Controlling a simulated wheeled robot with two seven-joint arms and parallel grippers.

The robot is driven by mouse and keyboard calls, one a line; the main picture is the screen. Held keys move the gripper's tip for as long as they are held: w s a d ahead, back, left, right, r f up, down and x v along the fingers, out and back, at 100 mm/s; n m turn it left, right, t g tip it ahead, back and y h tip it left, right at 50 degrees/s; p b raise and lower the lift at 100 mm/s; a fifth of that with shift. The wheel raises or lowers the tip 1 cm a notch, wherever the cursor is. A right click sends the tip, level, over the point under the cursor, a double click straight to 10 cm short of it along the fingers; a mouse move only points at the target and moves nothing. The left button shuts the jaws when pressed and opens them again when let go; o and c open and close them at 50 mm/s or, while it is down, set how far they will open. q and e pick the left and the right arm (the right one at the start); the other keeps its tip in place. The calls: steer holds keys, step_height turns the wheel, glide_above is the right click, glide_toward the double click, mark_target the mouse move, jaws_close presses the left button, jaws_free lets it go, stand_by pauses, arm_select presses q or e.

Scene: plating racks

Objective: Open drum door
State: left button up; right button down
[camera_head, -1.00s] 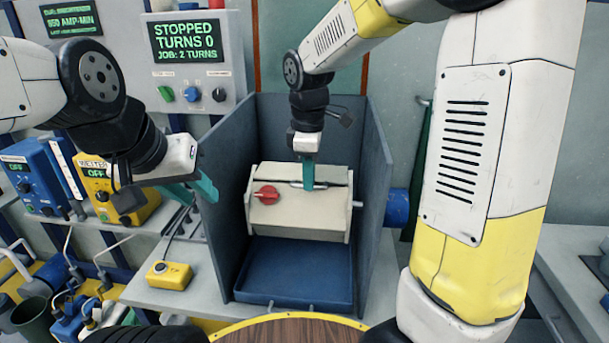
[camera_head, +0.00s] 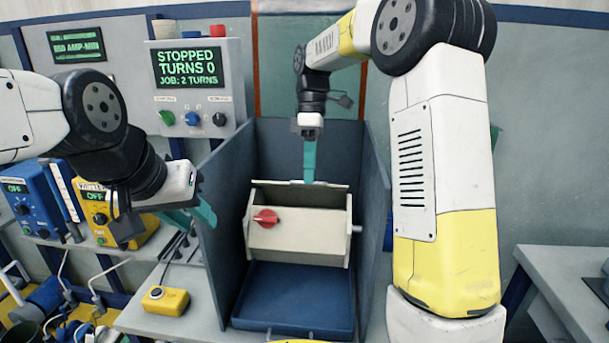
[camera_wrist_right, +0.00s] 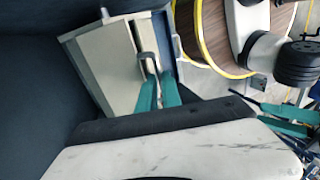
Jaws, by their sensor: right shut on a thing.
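The beige drum (camera_head: 300,238) sits in a grey open-fronted enclosure, with a red knob (camera_head: 265,217) on its front face. Its door (camera_head: 325,187) stands raised along the top, showing as a thin upright flap with a dark gap below it. My right gripper (camera_head: 309,178) reaches down from above and is shut on the door handle. In the right wrist view the handle (camera_wrist_right: 148,57) is a grey loop between the teal fingertips (camera_wrist_right: 158,76). My left gripper (camera_head: 195,212) is open and empty, left of the enclosure, apart from the drum.
A blue tray (camera_head: 295,312) lies under the drum. The enclosure's side walls (camera_head: 232,205) flank it closely. A control panel (camera_head: 190,85) reads STOPPED, TURNS 0. A yellow button box (camera_head: 165,300) stands on the bench at front left.

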steer(key=shift+w+d, duration=0.1)
steer(key=shift+w, duration=0.1)
steer(key=c, duration=1.8)
jaws_free()
steer(key=shift+w+f, duration=0.1)
steer(key=v, duration=0.7)
steer(key=shift+r, duration=0.45)
